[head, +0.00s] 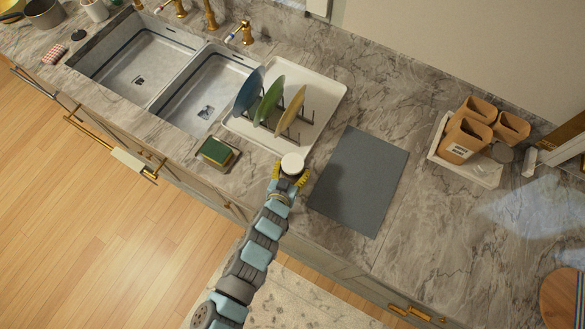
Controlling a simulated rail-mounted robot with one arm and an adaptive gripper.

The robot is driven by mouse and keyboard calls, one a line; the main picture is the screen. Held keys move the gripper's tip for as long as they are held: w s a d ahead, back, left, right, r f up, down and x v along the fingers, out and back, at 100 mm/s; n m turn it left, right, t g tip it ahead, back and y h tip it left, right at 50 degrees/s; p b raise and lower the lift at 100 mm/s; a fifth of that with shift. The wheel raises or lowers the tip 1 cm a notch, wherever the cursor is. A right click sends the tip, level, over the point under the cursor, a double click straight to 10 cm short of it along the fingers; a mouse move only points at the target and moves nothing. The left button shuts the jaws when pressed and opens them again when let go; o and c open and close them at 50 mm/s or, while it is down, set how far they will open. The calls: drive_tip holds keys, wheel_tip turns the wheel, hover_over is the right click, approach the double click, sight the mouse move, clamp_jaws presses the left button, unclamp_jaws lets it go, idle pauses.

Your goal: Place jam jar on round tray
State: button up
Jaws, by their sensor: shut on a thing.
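My gripper (290,172) is above the counter, just in front of the white dish tray. Its yellow fingers are shut around a small round thing with a white top, which I take to be the jam jar (292,162). Only its lid shows clearly; its side is mostly hidden from above. A round brown wooden piece, likely the round tray (562,300), lies at the bottom right, partly cut off by the picture edge. It is far to the right of my gripper.
A white dish rack tray (325,95) with several upright plates stands behind my gripper. A dark grey mat (360,180) lies just right of it. A sponge (217,152) is to the left. Brown containers (467,140) stand on a white tray (485,172). Bare marble lies between mat and round tray.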

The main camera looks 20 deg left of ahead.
drive_tip(key=shift+f, duration=0.1)
drive_tip(key=o, duration=1.2)
drive_tip(key=shift+o, duration=0.2)
drive_tip(key=shift+r, duration=0.25)
drive_tip(key=shift+s+a, duration=0.1)
drive_tip(key=shift+s, duration=0.1)
drive_tip(key=v, duration=1.1)
drive_tip(key=shift+s, duration=0.2)
drive_tip(key=shift+r, duration=0.15)
